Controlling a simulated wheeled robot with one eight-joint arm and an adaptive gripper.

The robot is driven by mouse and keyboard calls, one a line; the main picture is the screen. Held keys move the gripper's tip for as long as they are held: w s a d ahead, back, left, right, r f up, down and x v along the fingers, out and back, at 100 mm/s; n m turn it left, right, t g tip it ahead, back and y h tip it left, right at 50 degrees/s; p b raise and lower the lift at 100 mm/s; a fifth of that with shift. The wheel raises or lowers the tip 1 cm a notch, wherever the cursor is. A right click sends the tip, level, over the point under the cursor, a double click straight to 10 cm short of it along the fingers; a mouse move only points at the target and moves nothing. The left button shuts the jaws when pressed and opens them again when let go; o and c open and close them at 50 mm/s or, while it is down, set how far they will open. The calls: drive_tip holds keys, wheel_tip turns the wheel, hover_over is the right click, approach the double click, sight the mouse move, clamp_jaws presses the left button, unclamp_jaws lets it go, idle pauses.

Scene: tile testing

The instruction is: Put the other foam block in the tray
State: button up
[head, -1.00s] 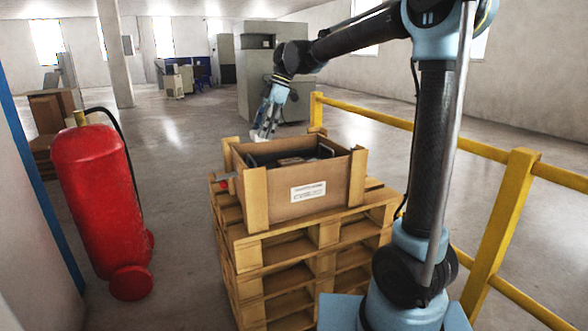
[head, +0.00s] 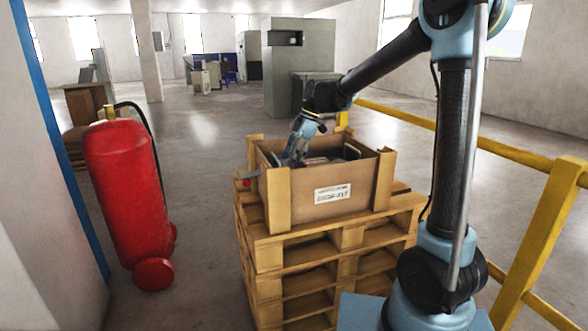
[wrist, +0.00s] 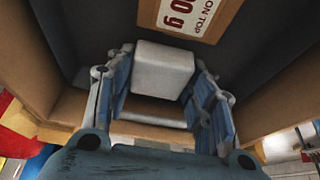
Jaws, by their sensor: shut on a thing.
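My gripper (head: 292,156) reaches down into the back left of an open wooden crate (head: 356,197). In the wrist view, my gripper (wrist: 160,82) is shut on a whitish foam block (wrist: 165,68), held between its two blue fingers. A pale strip (wrist: 150,112) shows below the block; I cannot tell what it belongs to. A dark tray-like surface (wrist: 85,28) lies beyond the block, with a brown label bearing print. In the head view a dark thing with a pale handle (head: 352,152) sits inside the crate, mostly hidden by the front wall.
The crate stands on stacked wooden pallets (head: 300,262). A red fire extinguisher (head: 125,195) stands to the left. A yellow railing (head: 500,150) runs along the right. Open floor lies between extinguisher and pallets.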

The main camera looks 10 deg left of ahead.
drive_tip(key=shift+f, duration=1.55)
drive_tip(key=o, duration=0.7)
drive_tip(key=shift+o, duration=0.2)
drive_tip(key=v, duration=1.2)
